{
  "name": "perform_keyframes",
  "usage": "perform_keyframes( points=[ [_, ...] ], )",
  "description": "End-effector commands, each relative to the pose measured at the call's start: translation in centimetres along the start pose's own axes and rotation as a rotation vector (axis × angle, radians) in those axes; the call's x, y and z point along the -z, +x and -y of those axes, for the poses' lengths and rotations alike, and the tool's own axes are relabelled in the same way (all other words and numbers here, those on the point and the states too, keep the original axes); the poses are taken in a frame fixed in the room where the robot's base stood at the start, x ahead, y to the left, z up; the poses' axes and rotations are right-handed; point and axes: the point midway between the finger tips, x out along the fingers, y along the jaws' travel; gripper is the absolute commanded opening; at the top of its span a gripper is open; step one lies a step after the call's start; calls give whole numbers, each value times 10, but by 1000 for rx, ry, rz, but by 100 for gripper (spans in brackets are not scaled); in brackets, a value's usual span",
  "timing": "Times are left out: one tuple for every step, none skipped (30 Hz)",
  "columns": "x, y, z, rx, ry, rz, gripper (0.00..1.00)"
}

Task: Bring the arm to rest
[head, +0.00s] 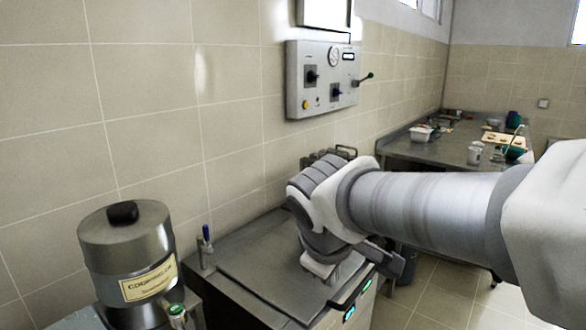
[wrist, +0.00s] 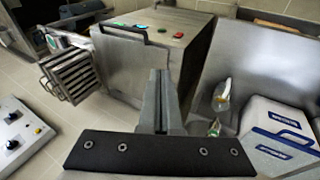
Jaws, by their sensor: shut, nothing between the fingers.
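My arm (head: 420,205) reaches in from the right in the head view and bends downward above the front of a steel appliance (head: 265,255). My gripper shows in the wrist view (wrist: 160,78). Its two grey fingers are together with nothing between them, in front of a dark plate with bolts. In the head view my arm hides part of the appliance, and the fingertips cannot be made out clearly.
A steel container labelled cooking oil (head: 125,255) stands at the lower left. A control panel (head: 325,80) hangs on the tiled wall. A steel counter (head: 435,150) with small items is at the back right. A blue and white box (wrist: 280,135) lies right of my gripper.

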Motion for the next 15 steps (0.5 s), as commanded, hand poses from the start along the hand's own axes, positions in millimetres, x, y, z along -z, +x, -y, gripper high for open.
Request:
perform_keyframes(
  points=[
    [-19, -6, -2, 9, 87, -2, 0],
    [-29, -9, -1, 16, 138, -3, 0],
    [-42, -12, 1, 26, 205, -4, 0],
    [-51, -15, 2, 33, 257, -6, 0],
    [-60, -17, 5, 41, 306, -8, 0],
    [-71, -20, 8, 51, 374, -11, 0],
    [-79, -23, 10, 57, 423, -14, 0],
    [-87, -24, 14, 63, 474, -16, 0],
    [-97, -27, 18, 72, 538, -20, 0],
    [-104, -29, 21, 79, 585, -24, 0],
    [-110, -30, 25, 84, 630, -27, 0],
    [-118, -32, 29, 91, 686, -32, 0],
    [-122, -33, 33, 97, 724, -36, 0],
    [-126, -34, 36, 101, 760, -40, 0],
    [-131, -35, 40, 106, 801, -44, 0]
  ],
)
